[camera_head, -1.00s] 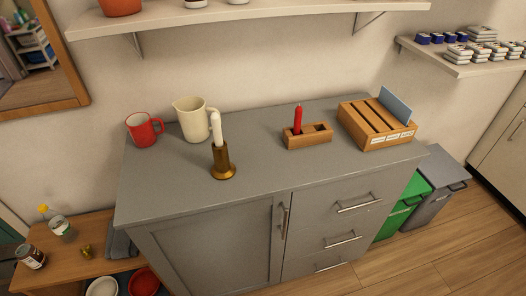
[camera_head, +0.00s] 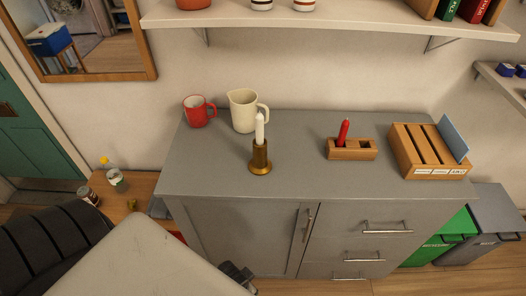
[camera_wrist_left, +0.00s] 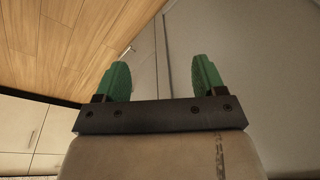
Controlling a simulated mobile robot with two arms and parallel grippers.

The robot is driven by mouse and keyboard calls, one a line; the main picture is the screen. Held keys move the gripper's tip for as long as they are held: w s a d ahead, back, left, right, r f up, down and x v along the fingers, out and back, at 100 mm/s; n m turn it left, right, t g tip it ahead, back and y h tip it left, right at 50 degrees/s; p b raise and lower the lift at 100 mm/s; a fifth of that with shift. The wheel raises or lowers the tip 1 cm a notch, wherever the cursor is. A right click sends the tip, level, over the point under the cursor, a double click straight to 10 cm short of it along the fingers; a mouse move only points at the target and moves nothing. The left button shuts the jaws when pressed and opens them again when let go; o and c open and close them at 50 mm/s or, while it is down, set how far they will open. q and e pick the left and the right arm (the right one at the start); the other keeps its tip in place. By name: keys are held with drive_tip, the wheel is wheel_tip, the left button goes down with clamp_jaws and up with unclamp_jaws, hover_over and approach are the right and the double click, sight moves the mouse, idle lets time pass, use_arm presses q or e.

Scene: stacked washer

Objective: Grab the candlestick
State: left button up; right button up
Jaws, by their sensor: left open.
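The candlestick (camera_head: 260,160) is a brass holder with a white candle, upright on the grey cabinet top (camera_head: 310,185) near its front edge in the head view. A red candle (camera_head: 343,132) stands in a wooden block (camera_head: 352,149) to its right. My left arm comes in from the lower left, and my left gripper (camera_head: 240,277) is in front of the cabinet, below the top and apart from the candlestick. In the left wrist view the gripper's green fingers (camera_wrist_left: 160,82) are spread and empty, with the candlestick out of sight. My right gripper is not in view.
A red mug (camera_head: 197,112) and a cream jug (camera_head: 243,110) stand behind the candlestick. A wooden slotted box (camera_head: 428,150) sits at the right. A shelf (camera_head: 330,18) hangs above. The cabinet top in front of the wooden block is clear.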

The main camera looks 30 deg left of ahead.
use_arm(q)
wheel_tip(320, 180, up, 14)
drive_tip(key=w+a+f+m+t+y+p, duration=0.1)
drive_tip(key=w+a+p, duration=0.1)
drive_tip(key=w, duration=0.1)
drive_tip(key=m+t+y+p, duration=0.3)
drive_tip(key=m+t, duration=1.1)
drive_tip(key=m, duration=1.6)
approach(258, 147)
drive_tip(key=d+b+x, duration=0.1)
drive_tip(key=x, duration=0.4)
drive_tip(key=a+p+x, duration=0.1)
drive_tip(key=x, duration=0.2)
drive_tip(key=shift+s, duration=0.1)
drive_tip(key=shift+x, duration=3.05)
drive_tip(key=shift+s, duration=0.15)
drive_tip(key=shift+c, duration=0.6)
clamp_jaws()
